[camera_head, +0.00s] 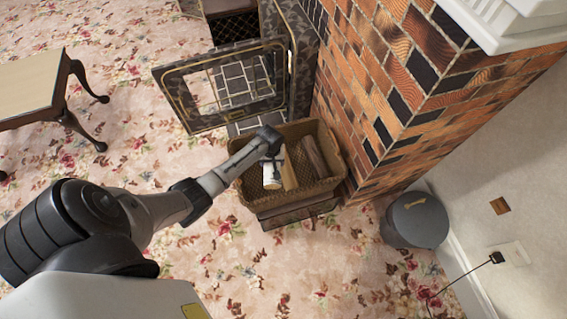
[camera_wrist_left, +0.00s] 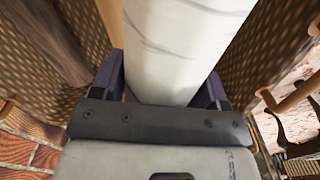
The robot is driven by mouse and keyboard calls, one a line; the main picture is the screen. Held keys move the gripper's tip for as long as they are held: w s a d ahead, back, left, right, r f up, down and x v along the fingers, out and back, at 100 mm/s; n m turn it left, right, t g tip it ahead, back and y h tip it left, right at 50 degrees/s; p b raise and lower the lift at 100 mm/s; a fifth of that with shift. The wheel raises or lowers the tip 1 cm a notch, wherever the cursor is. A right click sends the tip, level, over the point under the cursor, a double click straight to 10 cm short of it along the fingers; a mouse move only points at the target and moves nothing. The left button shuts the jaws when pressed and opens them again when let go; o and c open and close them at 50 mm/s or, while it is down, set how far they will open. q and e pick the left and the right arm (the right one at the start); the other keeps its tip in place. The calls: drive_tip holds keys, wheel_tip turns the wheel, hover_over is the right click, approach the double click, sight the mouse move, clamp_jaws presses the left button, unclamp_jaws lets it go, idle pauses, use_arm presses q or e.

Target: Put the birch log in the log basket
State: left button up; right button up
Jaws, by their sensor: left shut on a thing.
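The white birch log (camera_head: 271,178) is inside the wicker log basket (camera_head: 330,184) in the head view. My left gripper (camera_head: 273,152) reaches into the basket from above and is shut on the log. In the left wrist view the pale log (camera_wrist_left: 185,45) with faint grey marks lies between the two fingers of my left gripper (camera_wrist_left: 165,85). Woven basket wall (camera_wrist_left: 252,60) shows on both sides of it. I cannot tell whether the log touches the basket floor. My right gripper is not in view.
A tan log (camera_head: 289,172) and a brown log (camera_head: 314,157) are also in the basket. A fire screen (camera_head: 185,102) stands behind it, a brick chimney breast (camera_head: 385,85) to the right. A grey lidded bucket (camera_head: 416,219) and a side table (camera_head: 30,85) stand apart.

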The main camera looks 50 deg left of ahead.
sight(262, 177)
use_arm(q)
drive_tip(key=s+a+f+n+b, duration=0.1)
drive_tip(key=f+b, duration=0.1)
drive_tip(key=f, duration=0.2)
drive_tip(key=s+a+f+n+b, duration=0.1)
drive_tip(key=f+b, duration=0.2)
drive_tip(key=f, duration=0.1)
drive_tip(key=s+a+f+n+b, duration=0.1)
drive_tip(key=s+f+b, duration=0.1)
drive_tip(key=f, duration=0.3)
drive_tip(key=shift+a+f+b, duration=0.1)
drive_tip(key=shift+a+b, duration=0.05)
drive_tip(key=shift+b, duration=0.4)
drive_tip(key=o, duration=1.2)
drive_tip(key=shift+c, duration=0.2)
